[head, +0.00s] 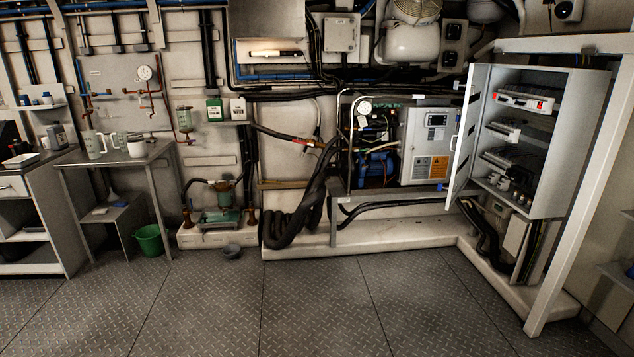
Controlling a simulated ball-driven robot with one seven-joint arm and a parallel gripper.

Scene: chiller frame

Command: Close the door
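A grey electrical cabinet (562,150) stands at the right, raised off the floor. Its door (466,134) is hinged on the left side and stands open, seen nearly edge-on. The inside shows shelves with electrical parts, among them a white unit (524,100) with a red mark. A smaller grey control box (427,146) left of the door has its front closed. My gripper is not in this view.
A white slanted post (580,190) stands in front of the cabinet's right side. A low white plinth (400,232) runs below the machinery. Thick black hoses (292,222) hang down mid-wall. A table (115,155) and green bucket (148,240) stand left. The metal floor (290,310) in front is clear.

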